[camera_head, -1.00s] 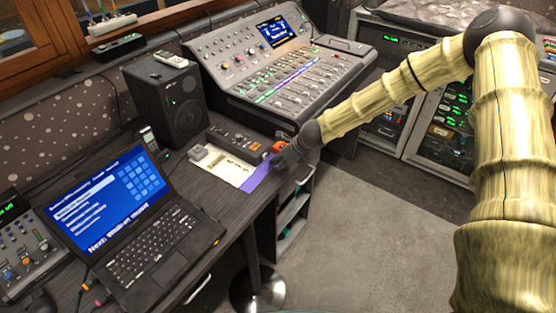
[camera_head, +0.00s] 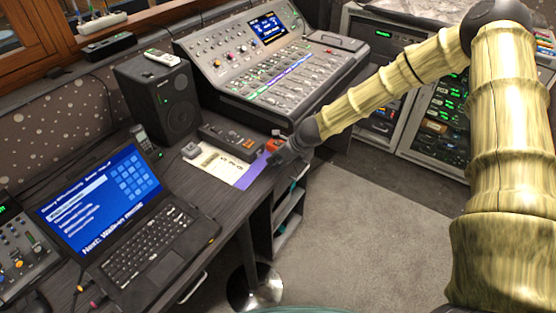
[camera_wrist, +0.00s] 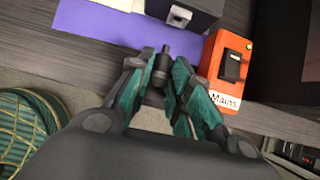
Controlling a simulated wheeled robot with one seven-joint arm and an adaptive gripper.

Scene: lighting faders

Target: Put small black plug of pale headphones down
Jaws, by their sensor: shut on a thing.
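A small black plug (camera_wrist: 163,62) is between the fingers of my gripper (camera_wrist: 163,80) in the wrist view. The gripper is shut on it, and the plug's narrow tip points away from me toward a purple sheet (camera_wrist: 110,31). I cannot tell whether the tip touches anything. In the head view, my gripper (camera_head: 281,157) is at the desk's front edge, beside the purple sheet (camera_head: 251,172); the plug is too small to make out there. The pale headphones are not recognisable in either view.
An orange box marked "Mains" (camera_wrist: 229,72) stands close right of the gripper in the wrist view. A dark box (camera_wrist: 190,10) is beyond the plug. A laptop (camera_head: 120,215), a speaker (camera_head: 160,95) and a mixing console (camera_head: 275,75) crowd the desk.

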